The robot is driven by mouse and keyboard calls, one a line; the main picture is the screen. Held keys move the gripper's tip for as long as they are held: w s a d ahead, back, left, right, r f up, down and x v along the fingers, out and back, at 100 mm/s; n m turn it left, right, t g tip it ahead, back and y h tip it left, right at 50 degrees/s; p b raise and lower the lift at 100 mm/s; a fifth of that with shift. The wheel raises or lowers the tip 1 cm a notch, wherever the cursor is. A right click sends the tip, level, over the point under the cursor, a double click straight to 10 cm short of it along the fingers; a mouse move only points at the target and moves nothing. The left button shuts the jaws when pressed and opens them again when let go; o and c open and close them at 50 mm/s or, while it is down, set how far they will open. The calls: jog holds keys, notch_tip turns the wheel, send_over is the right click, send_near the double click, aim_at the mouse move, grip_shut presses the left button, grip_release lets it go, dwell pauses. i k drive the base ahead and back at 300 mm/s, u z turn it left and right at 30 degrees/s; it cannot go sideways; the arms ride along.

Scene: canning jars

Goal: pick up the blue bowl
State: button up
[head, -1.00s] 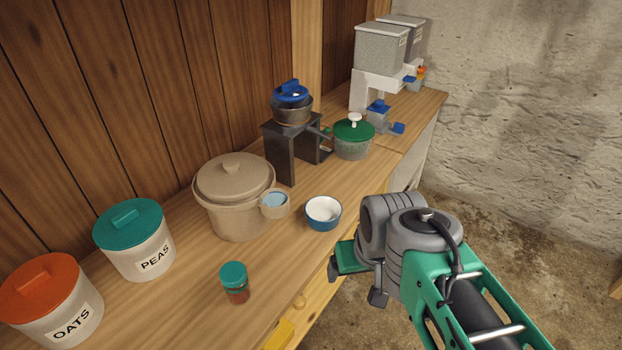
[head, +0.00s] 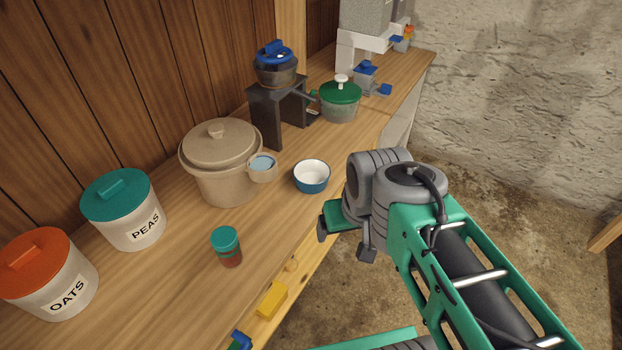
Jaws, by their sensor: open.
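The blue bowl (head: 312,178) is small, blue outside and white inside. It stands upright and looks empty on the wooden counter, near its front edge, right of the beige pot. My gripper (head: 340,236) is in front of the counter edge, to the lower right of the bowl and apart from it. Its jaws are open and I see nothing between them. My wrist hides part of the gripper.
A beige lidded pot (head: 222,165) with a small cup (head: 262,167) at its side stands left of the bowl. A teal-lidded jar (head: 227,246), a green-lidded pot (head: 340,101) and a dark stand (head: 268,112) are nearby. Canisters stand at left. Bare counter lies before the bowl.

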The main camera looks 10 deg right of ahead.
aim_at(311, 176)
jog(key=u, duration=3.35)
jog(key=k, duration=0.9)
jog(key=z, duration=0.9)
jog(key=i, duration=0.5)
jog(key=u, duration=0.05)
